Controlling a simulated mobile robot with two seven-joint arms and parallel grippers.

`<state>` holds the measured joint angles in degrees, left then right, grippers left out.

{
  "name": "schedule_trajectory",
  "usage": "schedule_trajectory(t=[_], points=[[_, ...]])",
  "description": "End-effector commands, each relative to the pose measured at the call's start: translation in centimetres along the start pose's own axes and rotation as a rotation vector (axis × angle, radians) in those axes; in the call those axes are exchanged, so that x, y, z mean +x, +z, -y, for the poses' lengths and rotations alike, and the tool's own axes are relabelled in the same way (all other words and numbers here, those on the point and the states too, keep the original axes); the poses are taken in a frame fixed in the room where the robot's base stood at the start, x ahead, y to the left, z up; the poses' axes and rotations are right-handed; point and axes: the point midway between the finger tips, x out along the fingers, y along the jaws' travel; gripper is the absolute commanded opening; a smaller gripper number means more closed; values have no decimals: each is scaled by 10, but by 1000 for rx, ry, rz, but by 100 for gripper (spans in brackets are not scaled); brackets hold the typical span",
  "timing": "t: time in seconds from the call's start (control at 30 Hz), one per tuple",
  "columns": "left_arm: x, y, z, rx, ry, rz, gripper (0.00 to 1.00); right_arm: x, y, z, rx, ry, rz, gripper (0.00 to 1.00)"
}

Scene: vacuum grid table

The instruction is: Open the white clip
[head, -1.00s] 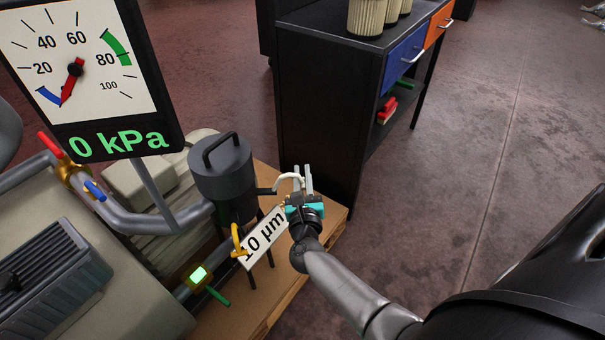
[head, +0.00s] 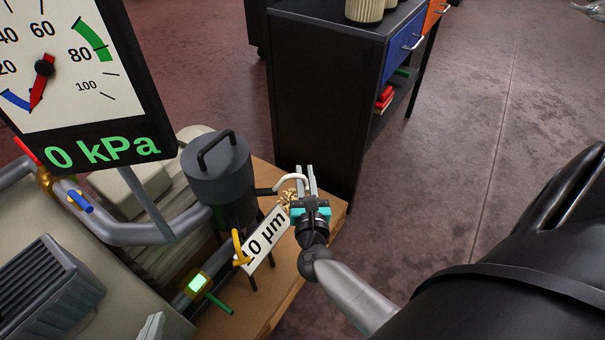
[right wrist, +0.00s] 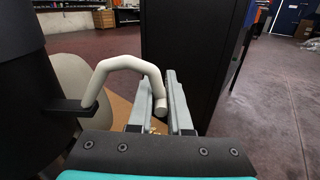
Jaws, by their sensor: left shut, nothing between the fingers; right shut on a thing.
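The white clip (head: 290,180) is a curved handle on the right side of the dark grey lidded canister (head: 218,180). In the right wrist view the white clip (right wrist: 122,64) arches from a black bracket on the canister, its free end between my fingers. My right gripper (head: 306,172) is shut on that end; its fingers also show in the right wrist view (right wrist: 160,80). My left gripper (head: 152,326) shows only its fingertips at the bottom edge of the head view, shut and empty, well away from the clip.
A yellow clip (head: 238,246) is on the canister's near side, by a "10 µm" label (head: 266,238). A gauge (head: 75,75) reading 0 kPa stands at left. Pipes and a green-lit valve (head: 197,283) lie beside the canister. A black cabinet (head: 315,110) stands behind. Open floor is at right.

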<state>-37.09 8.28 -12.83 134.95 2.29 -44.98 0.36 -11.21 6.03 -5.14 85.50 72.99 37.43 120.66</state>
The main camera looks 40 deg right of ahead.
Motion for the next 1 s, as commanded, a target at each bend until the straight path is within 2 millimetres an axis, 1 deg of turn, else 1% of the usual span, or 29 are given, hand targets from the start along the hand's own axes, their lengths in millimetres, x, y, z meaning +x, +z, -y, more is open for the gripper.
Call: schedule_trajectory(t=[0.13, 0.47, 0.5, 0.7, 0.73, 1.0], points=[[2, -2, -4, -3, 11, -35, 0, 2, 2, 2, 15, -7, 9, 0], [2, -3, -5, -3, 13, -40, 0, 1, 2, 3, 16, -8, 9, 0], [2, -3, -5, -3, 12, -40, 0, 1, 2, 3, 16, -8, 8, 21], [2, -3, -5, -3, 12, -39, 0, 1, 1, 2, 14, -5, 5, 44], [2, -3, -5, -3, 12, -39, 0, 1, 1, 2, 14, -4, 5, 46], [2, -3, -5, -3, 12, -38, 0, -1, 0, 1, 13, -2, 2, 46]])
